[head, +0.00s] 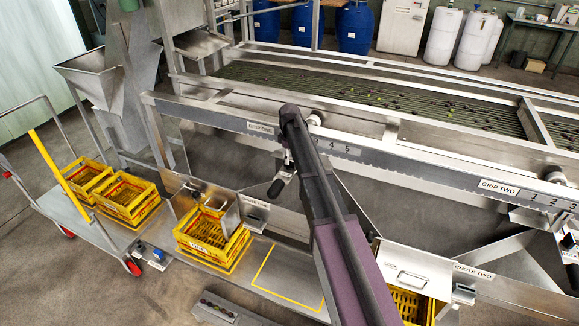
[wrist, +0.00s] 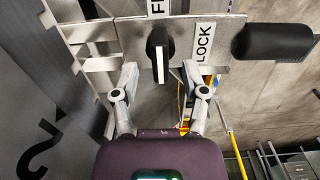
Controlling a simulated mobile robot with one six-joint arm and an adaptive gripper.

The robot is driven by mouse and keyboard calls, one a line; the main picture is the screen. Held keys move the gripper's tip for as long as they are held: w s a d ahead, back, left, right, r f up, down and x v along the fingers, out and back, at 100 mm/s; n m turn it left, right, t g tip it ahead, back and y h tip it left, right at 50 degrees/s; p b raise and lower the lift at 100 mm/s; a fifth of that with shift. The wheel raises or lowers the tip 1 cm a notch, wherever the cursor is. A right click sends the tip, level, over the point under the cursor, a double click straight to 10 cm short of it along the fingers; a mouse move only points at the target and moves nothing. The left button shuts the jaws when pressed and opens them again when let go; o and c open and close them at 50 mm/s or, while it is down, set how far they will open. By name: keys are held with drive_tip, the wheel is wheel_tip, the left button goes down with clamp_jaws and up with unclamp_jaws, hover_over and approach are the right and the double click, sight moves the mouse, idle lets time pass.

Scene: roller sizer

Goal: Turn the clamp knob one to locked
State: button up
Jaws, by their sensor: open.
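The clamp knob (wrist: 159,46) is black with a pale bar, on a metal plate (wrist: 225,72) in the wrist view. Its bar lies upright in the picture, in line with a cut-off label starting with F (wrist: 157,7). The LOCK label (wrist: 203,42) is to its right. My gripper (wrist: 160,82) is open, its two fingers apart to the left and right of the knob's lower end, with nothing between them gripped. I cannot tell how deep the fingertips are relative to the knob. In the head view my arm hides the knob, near the GRIP ONE label (head: 260,128).
A black handle (wrist: 274,40) sticks out right of the plate; it also shows in the head view (head: 276,188). A numbered steel rail (head: 400,150) runs behind.

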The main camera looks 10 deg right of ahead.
drive_tip(key=shift+f+b, duration=0.8)
drive_tip(key=shift+f, duration=0.3)
clamp_jaws()
